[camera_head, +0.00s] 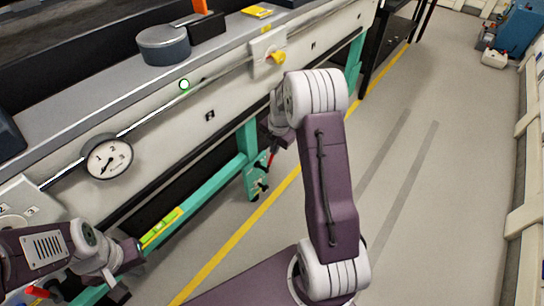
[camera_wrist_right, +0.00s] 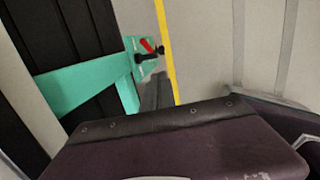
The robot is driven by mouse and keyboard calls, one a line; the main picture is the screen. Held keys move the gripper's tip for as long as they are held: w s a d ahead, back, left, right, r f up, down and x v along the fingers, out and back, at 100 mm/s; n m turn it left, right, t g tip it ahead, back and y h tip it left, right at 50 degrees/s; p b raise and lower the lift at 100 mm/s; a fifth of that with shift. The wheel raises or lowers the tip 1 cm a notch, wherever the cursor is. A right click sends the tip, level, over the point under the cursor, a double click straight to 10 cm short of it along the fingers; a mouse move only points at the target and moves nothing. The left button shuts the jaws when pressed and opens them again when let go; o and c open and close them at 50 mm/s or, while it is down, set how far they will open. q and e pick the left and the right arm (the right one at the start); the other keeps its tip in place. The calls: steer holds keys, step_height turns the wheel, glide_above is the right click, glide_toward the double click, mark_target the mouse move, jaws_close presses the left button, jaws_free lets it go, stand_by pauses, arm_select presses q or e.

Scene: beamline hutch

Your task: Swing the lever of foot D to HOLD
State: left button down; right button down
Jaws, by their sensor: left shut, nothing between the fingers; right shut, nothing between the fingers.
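A red lever (camera_head: 272,157) stands at the teal foot (camera_head: 257,182) below the bench; black knobs sit beside it. In the right wrist view the red lever (camera_wrist_right: 147,45) sits tilted on the teal foot plate, with a black knob. I cannot read a D or HOLD mark. My right gripper (camera_head: 283,138) is shut and empty, just above the lever in the head view; whether it touches is unclear, and my arm partly hides it. My left gripper (camera_head: 130,254) is shut and empty at the lower left, near the teal rail.
A yellow-green level (camera_head: 162,227) lies on the teal rail. Another red handle (camera_head: 38,291) shows at the lower left. A yellow line (camera_head: 240,236) marks the floor; the floor to the right is open.

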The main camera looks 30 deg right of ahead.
steer(key=b, duration=0.5)
glide_toward(271, 161)
step_height(271, 161, down, 4)
steer(key=s+a, duration=0.1)
steer(key=s, duration=0.1)
steer(key=w, duration=0.1)
steer(key=w+d+f+b, duration=0.1)
steer(key=w, duration=0.1)
steer(key=shift+d, duration=0.15)
steer(key=shift+r, duration=0.1)
steer(key=d+p, duration=0.1)
steer(key=w+d+p, duration=0.1)
steer(key=p, duration=0.1)
steer(key=shift+d+f, duration=0.2)
steer(key=shift+f, duration=0.2)
